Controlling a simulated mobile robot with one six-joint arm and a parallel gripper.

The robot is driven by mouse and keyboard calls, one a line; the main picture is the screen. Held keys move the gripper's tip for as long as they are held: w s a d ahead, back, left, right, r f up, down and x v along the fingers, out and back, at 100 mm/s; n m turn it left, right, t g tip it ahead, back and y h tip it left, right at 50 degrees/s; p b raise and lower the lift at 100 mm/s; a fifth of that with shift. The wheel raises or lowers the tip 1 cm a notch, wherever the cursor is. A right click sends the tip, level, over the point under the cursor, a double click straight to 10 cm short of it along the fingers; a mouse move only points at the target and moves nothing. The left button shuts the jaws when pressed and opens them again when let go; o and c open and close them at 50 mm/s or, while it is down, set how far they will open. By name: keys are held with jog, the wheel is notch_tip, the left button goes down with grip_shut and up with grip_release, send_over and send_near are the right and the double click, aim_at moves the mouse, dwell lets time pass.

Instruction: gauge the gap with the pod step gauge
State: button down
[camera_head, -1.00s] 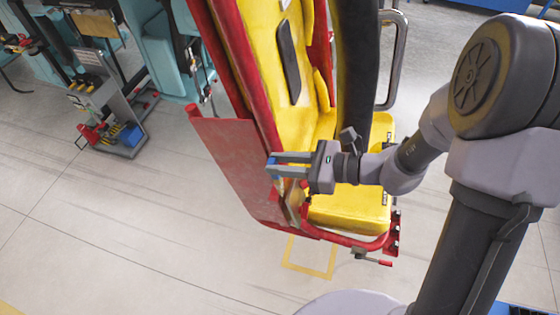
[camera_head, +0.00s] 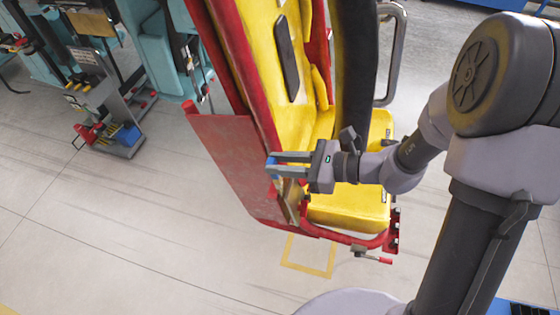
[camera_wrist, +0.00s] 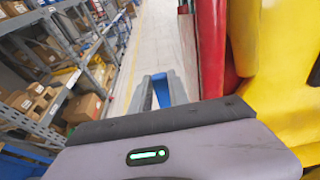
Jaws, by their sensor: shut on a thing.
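The yellow and red ride pod (camera_head: 345,207) stands in the middle of the head view, with a red side panel (camera_head: 232,160) along its left. My gripper (camera_head: 273,166) reaches leftward across the pod, its fingers over the inner side of that panel. It is shut on a small blue piece, the step gauge (camera_head: 271,170). In the wrist view the blue gauge (camera_wrist: 162,91) sits between the two grey fingers, left of the pod's red edge (camera_wrist: 211,45). Most of the gauge is hidden by the fingers. I cannot tell whether it touches the pod or sits in a gap.
A grey tool cart (camera_head: 118,130) with red and blue items stands at the left, near teal machinery (camera_head: 155,50). A chrome handrail (camera_head: 395,55) rises behind the pod. Shelves with boxes (camera_wrist: 85,105) line the left of the wrist view.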

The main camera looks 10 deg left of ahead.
aim_at(281, 180)
notch_tip(281, 180, down, 7)
jog(key=d+b, duration=0.1)
jog(key=b, duration=0.6)
jog(key=shift+d, duration=0.25)
dwell(6.2)
jog(key=shift+r, duration=0.15)
dwell(0.4)
